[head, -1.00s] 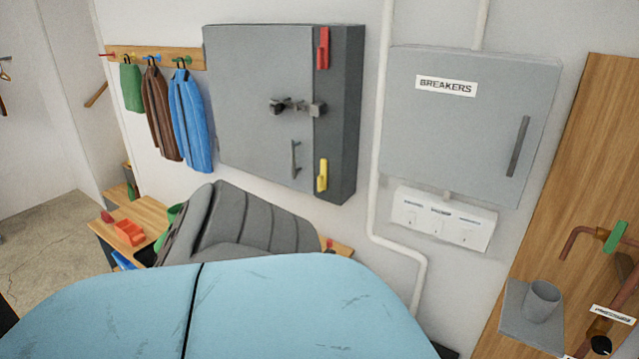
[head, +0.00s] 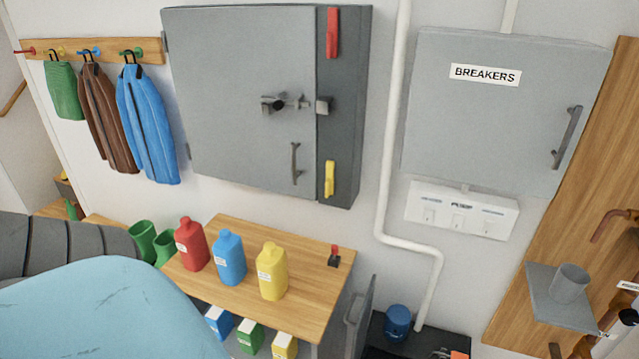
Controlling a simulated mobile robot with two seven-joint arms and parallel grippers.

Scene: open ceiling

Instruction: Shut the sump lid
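A grey upright panel with a handle (head: 360,318) stands at the bottom of the head view, right of the wooden table. It looks like a raised lid beside a dark open box (head: 376,334); I cannot tell for sure that this is the sump. A blue round object (head: 398,321) and a small orange object (head: 459,355) show at the dark box. The lower part of the box is cut off by the picture edge. Neither of my grippers is in view.
A wooden table (head: 315,250) carries red (head: 191,245), blue (head: 230,258) and yellow (head: 271,271) bottles. A grey wall cabinet (head: 240,100), a breaker box (head: 500,120) and a white pipe (head: 388,160) are on the wall. A wooden board with a cup (head: 570,283) stands at right.

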